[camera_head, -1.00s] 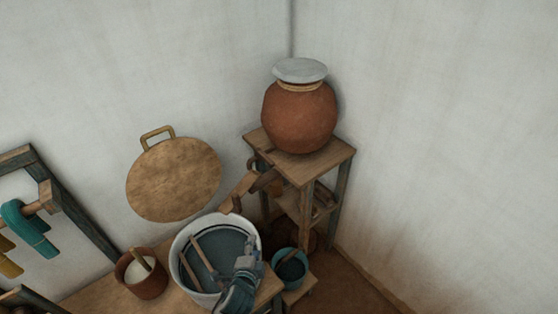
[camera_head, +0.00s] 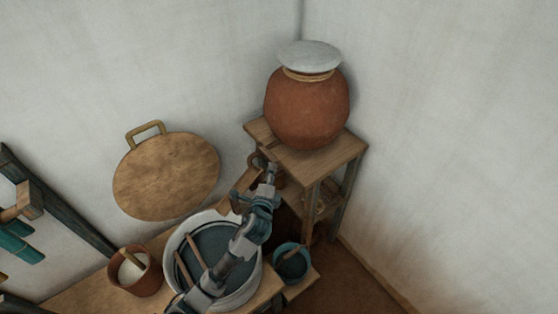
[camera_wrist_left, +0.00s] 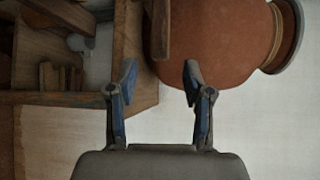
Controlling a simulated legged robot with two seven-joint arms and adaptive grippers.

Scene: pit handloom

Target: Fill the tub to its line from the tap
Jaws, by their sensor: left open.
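The tub (camera_head: 196,219), a wide white-grey vessel with dark blue-grey liquid or bottom and sticks across it, stands on the wooden bench, partly covered by my left arm. A line on it cannot be made out. A clay pot (camera_head: 306,108) with a grey lid sits on a wooden stand. A wooden spout-like piece (camera_head: 240,189) slopes from below the pot toward the tub; the tap itself is not clear. My left gripper (camera_head: 271,173) is beside this piece, below the pot. In the wrist view its fingers (camera_wrist_left: 159,80) are apart and empty, with a wooden bar (camera_wrist_left: 160,30) beyond them.
A small teal bucket (camera_head: 291,279) stands right of the tub, low down. A brown pot (camera_head: 138,284) with pale contents and a stick stands left of the tub. A round tan board (camera_head: 165,178) leans on the wall. The stand (camera_head: 352,147) stands in the corner.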

